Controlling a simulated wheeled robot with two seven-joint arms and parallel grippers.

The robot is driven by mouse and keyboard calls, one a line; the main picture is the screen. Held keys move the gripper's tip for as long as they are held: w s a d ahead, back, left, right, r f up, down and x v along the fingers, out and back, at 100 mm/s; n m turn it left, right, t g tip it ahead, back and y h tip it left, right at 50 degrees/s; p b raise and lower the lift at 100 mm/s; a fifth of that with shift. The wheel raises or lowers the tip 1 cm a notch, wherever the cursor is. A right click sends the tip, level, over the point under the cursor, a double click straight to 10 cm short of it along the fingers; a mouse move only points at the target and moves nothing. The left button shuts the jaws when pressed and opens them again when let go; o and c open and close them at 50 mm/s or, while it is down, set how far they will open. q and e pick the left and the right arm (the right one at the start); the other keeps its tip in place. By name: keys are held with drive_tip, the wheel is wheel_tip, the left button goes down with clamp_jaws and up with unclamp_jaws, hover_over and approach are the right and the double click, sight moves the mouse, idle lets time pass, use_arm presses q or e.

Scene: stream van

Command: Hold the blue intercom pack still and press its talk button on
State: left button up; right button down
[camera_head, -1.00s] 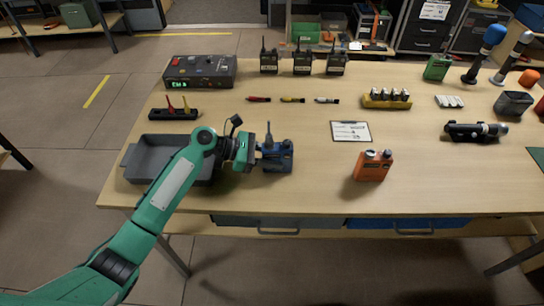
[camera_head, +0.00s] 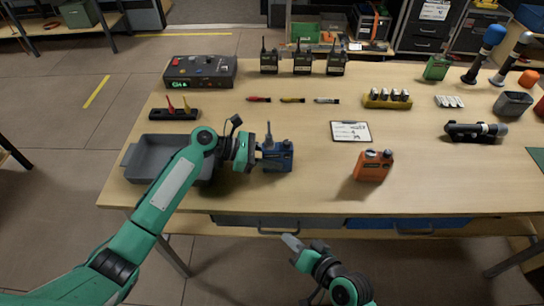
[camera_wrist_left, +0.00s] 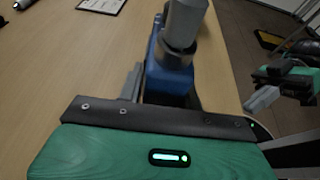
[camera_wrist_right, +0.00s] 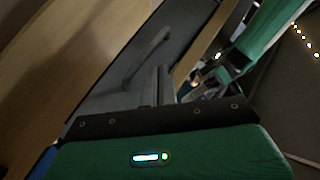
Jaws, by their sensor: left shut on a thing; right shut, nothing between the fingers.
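The blue intercom pack (camera_head: 278,157) stands upright on the table near its front edge, with a dark antenna and knobs on top. My left gripper (camera_head: 258,158) is shut on the pack from its left side. In the left wrist view the blue pack (camera_wrist_left: 168,75) sits between the fingers, with a grey knob in front. I cannot make out the talk button. My right gripper (camera_head: 291,242) is shut and empty, low in front of the table's front edge, below and apart from the pack. In the right wrist view its closed fingers (camera_wrist_right: 157,80) show against a grey drawer front.
A grey tray (camera_head: 134,170) lies left of the pack, under my left arm. An orange pack (camera_head: 373,166) stands to the right, and a clipboard (camera_head: 351,131) lies behind it. Drawers with handles (camera_head: 280,224) hang under the table edge. The table between the blue and orange packs is clear.

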drive_tip(key=w+r+n+y, duration=0.1)
drive_tip(key=w+r, duration=0.1)
drive_tip(key=r, duration=0.1)
drive_tip(key=w+r+n+y, duration=0.1)
drive_tip(key=w+r, duration=0.1)
drive_tip(key=r, duration=0.2)
drive_tip(key=w+r+n+y, duration=0.1)
drive_tip(key=w+r+n, duration=0.1)
drive_tip(key=w+r, duration=0.1)
drive_tip(key=shift+d+r+t, duration=0.1)
drive_tip(key=shift+r+t, duration=0.3)
drive_tip(key=shift+r, duration=0.05)
approach(279, 157)
drive_tip(key=shift+s+a+x, duration=0.15)
drive_tip(key=shift+x, duration=0.95)
drive_tip(key=shift+s+a+x, duration=0.1)
drive_tip(key=shift+s+x, duration=0.05)
drive_tip(key=shift+x, duration=1)
drive_tip(key=shift+w, duration=0.15)
drive_tip(key=shift+w, duration=0.3)
drive_tip(key=shift+w, duration=0.15)
drive_tip(key=shift+s, duration=0.65)
